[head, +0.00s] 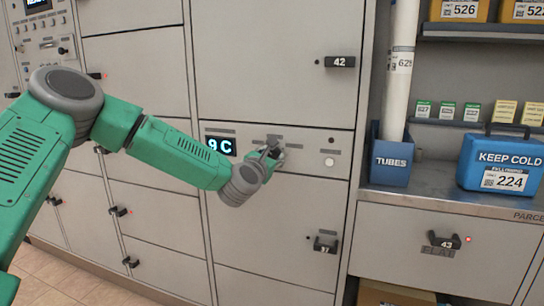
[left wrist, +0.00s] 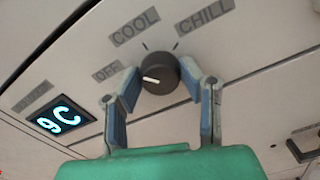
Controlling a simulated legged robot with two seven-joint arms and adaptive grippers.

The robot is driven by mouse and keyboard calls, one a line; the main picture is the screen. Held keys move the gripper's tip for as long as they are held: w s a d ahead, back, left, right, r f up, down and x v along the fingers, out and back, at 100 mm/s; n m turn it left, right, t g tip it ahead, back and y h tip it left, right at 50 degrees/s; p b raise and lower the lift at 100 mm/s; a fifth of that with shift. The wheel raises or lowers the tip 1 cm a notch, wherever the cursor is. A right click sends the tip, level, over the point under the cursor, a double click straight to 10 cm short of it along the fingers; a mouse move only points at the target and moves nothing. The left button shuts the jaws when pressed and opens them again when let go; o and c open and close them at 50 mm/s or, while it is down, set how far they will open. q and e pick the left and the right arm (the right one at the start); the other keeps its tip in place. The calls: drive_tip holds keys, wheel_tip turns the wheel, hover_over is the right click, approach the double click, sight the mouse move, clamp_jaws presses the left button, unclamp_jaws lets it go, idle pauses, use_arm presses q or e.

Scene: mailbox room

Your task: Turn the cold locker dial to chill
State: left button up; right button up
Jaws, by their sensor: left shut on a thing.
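The dark round dial (left wrist: 159,73) is on the cold locker's control panel (head: 312,160), mostly hidden by my gripper in the head view. Its white pointer mark points left, toward the OFF label (left wrist: 107,71). The COOL label (left wrist: 136,27) is above the dial and the CHILL label (left wrist: 205,17) is above right. The lit display (head: 220,146) reads 9 C; it also shows in the left wrist view (left wrist: 62,116). My left gripper (head: 270,152) is shut on the dial, a blue-grey finger on each side in the left wrist view (left wrist: 161,78). My right gripper is out of view.
Locker door 42 (head: 275,60) is above the panel and door 37 (head: 270,225) below it. To the right, a counter (head: 440,205) holds a blue TUBES holder (head: 391,160) and a blue KEEP COLD box (head: 500,164). The space before the panel is otherwise clear.

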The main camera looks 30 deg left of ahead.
use_arm(q)
drive_tip(key=m+p, duration=0.1)
drive_tip(key=m, duration=0.3)
drive_tip(key=shift+m, duration=0.4)
drive_tip(key=m+p, duration=0.2)
drive_tip(key=m, duration=0.3)
drive_tip(key=shift+d+f, duration=0.1)
drive_tip(key=shift+d, duration=0.05)
drive_tip(key=m+p, duration=0.2)
drive_tip(key=m, duration=0.3)
drive_tip(key=shift+d+f+m+p, duration=0.1)
drive_tip(key=shift+f+m+p, duration=0.05)
drive_tip(key=shift+m+p, duration=0.25)
drive_tip(key=m, duration=0.1)
drive_tip(key=m+p, duration=0.1)
drive_tip(key=m, duration=0.1)
drive_tip(key=m+p, duration=0.1)
drive_tip(key=shift+s+f+m, duration=0.15)
drive_tip(key=shift+f+m, duration=0.15)
drive_tip(key=shift+m, duration=0.1)
drive_tip(key=o, duration=1.1)
drive_tip(key=shift+f, duration=0.1)
drive_tip(key=shift+r, duration=0.2)
